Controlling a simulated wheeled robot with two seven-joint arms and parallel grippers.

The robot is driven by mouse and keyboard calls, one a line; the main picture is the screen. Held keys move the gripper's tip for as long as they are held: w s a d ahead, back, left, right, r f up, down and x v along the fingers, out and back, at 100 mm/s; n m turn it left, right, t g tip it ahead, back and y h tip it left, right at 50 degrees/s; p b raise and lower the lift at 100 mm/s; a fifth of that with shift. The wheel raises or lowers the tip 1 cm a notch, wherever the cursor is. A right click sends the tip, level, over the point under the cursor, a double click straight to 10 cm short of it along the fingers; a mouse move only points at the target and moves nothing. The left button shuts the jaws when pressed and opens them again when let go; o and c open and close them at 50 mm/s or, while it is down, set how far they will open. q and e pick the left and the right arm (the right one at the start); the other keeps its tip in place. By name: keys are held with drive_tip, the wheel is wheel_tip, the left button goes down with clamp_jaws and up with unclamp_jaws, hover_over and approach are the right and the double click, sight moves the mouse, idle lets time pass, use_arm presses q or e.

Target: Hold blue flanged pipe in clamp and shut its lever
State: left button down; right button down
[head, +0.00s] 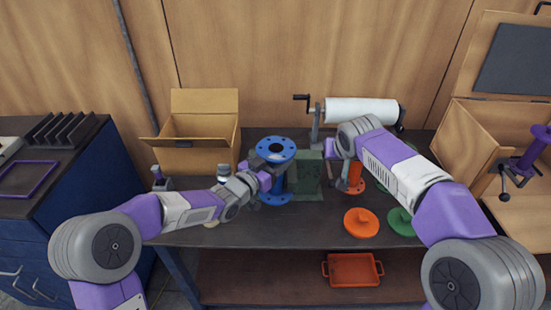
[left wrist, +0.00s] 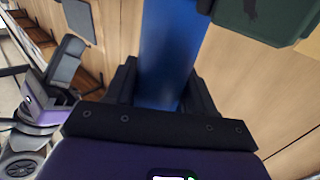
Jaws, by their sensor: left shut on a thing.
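The blue flanged pipe (head: 276,147) stands upright near the middle of the table, with a round flange at top and bottom. My left gripper (head: 270,172) is shut on the pipe's shaft; in the left wrist view the blue shaft (left wrist: 168,50) runs between its two dark fingers. The green clamp (head: 308,178) stands just right of the pipe; its dark green jaw (left wrist: 265,18) shows at the top right of the left wrist view. I cannot tell whether the pipe sits in it. Its lever is not clear. My right gripper (head: 334,150) is right of the clamp, its fingers unclear.
An orange flanged pipe (head: 355,177) stands behind an orange disc (head: 361,222) and a green disc (head: 400,220). A cardboard box (head: 190,155) is at the back left, a white roll (head: 360,110) at the back. A wooden box (head: 470,130) is at right.

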use_arm(q)
drive_tip(key=shift+s+d+r, duration=0.1)
drive_tip(key=shift+d+r, duration=0.15)
drive_tip(key=shift+d, duration=0.05)
drive_tip(key=shift+c, duration=1.5)
unclamp_jaws()
drive_tip(key=shift+d, duration=0.1)
drive_tip(key=shift+a+f, duration=0.25)
drive_tip(key=shift+f, duration=0.05)
drive_tip(key=v, duration=0.7)
drive_tip(key=shift+s+r, duration=0.15)
drive_tip(key=shift+s, duration=0.1)
